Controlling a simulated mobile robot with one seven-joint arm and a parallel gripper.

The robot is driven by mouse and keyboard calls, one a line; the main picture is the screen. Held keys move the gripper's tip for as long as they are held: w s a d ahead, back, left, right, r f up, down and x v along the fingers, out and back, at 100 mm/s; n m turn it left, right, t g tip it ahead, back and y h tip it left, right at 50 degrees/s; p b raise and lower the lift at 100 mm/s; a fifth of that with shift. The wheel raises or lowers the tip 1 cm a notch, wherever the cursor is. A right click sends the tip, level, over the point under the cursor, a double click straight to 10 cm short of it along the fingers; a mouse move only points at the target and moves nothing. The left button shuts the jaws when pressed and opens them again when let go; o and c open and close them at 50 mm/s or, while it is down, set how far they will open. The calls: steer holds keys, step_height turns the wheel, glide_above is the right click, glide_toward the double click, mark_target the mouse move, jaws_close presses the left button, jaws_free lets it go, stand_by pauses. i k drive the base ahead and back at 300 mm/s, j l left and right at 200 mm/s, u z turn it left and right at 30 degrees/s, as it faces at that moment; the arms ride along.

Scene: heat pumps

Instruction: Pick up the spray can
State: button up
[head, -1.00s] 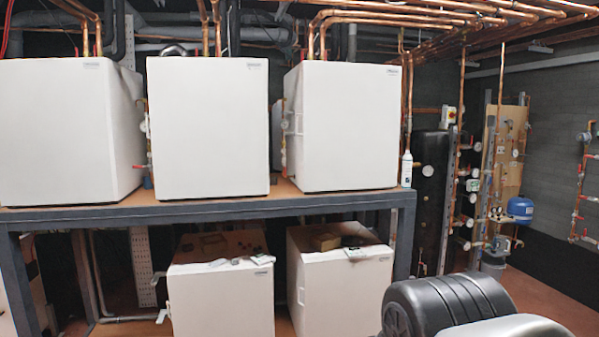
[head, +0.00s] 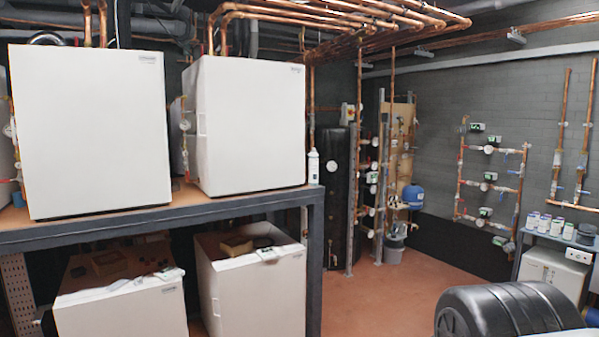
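A white spray can (head: 313,166) stands upright on the right end of the dark metal rack's upper shelf (head: 262,200). It is just right of a white heat pump box (head: 252,125). My gripper is not in view. A rounded black part of my own arm shows at the lower right, well apart from the can.
Two more white boxes (head: 122,308) sit on the rack's lower level. Reddish floor (head: 400,285) is open right of the rack. A black cylinder (head: 338,195), pipe panels and a blue vessel (head: 413,195) stand behind. A bench with several small containers (head: 557,226) is at the right.

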mark_target(313, 156)
steer(key=i+u, duration=0.1)
steer(key=i, duration=1.2)
steer(key=i+u, duration=0.1)
steer(key=i, duration=1.2)
steer(key=i+l, duration=0.95)
steer(key=i, duration=0.15)
steer(key=i+j, duration=0.1)
steer(key=j, duration=0.3)
steer(key=j+u, duration=0.15)
steer(key=j, duration=0.3)
steer(key=i, duration=0.05)
